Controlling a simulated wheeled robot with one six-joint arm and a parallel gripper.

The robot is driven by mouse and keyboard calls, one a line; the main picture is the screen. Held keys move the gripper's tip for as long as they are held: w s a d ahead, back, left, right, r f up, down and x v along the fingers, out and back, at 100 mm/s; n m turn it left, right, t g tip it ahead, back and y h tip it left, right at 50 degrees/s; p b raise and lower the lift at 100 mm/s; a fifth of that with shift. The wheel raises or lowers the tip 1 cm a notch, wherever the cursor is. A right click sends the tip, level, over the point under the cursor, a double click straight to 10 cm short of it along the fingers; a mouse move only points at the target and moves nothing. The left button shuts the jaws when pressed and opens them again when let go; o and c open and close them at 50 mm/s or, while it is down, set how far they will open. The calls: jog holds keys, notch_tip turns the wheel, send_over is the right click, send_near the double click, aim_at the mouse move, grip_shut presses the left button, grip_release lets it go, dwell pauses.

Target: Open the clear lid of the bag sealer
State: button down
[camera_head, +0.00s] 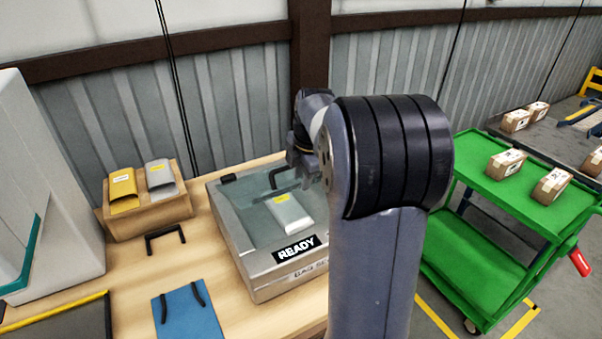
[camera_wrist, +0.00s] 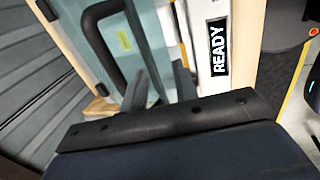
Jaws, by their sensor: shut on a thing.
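The bag sealer (camera_head: 262,280) is a grey box on the wooden table, with a READY label on its front; that label also shows in the wrist view. Its clear lid (camera_head: 248,212) lies over the top, and a pale packet with a yellow label (camera_head: 290,214) shows through it. I cannot tell whether the lid is slightly raised. A black bar handle (camera_wrist: 97,35) is on the lid. My gripper (camera_wrist: 160,85) is at the handle's end and shut on it; the exact contact is partly hidden by the fingers. In the head view my arm covers the sealer's right side.
A wooden holder (camera_head: 150,218) with yellow and grey pouches stands left of the sealer. A blue board with black handles (camera_head: 188,318) lies in front of it. A green cart (camera_head: 475,255) with cartons stands at the right. A corrugated wall is close behind the table.

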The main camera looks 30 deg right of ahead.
jog(key=shift+w+a+t, duration=0.15)
jog(key=shift+w+t, duration=0.15)
jog(key=shift+w, duration=0.3)
jog(key=c, duration=1.5)
grip_release()
jog(key=shift+w+f, duration=0.1)
jog(key=shift+o, duration=0.2)
jog(key=shift+s, duration=0.25)
jog(key=shift+w, duration=0.1)
jog(key=shift+w+r+p, duration=0.15)
jog(key=shift+r+p, duration=1.15)
jog(key=shift+r, duration=0.15)
jog(key=w+p+v, duration=0.1)
jog(key=p+v, duration=0.5)
jog(key=v, duration=0.3)
jog(key=shift+r+p, duration=0.25)
jog(key=shift+p, duration=0.1)
jog(key=b+v, duration=0.1)
jog(key=v, duration=0.9)
jog(key=shift+d+r, duration=0.2)
jog(key=shift+r, duration=0.2)
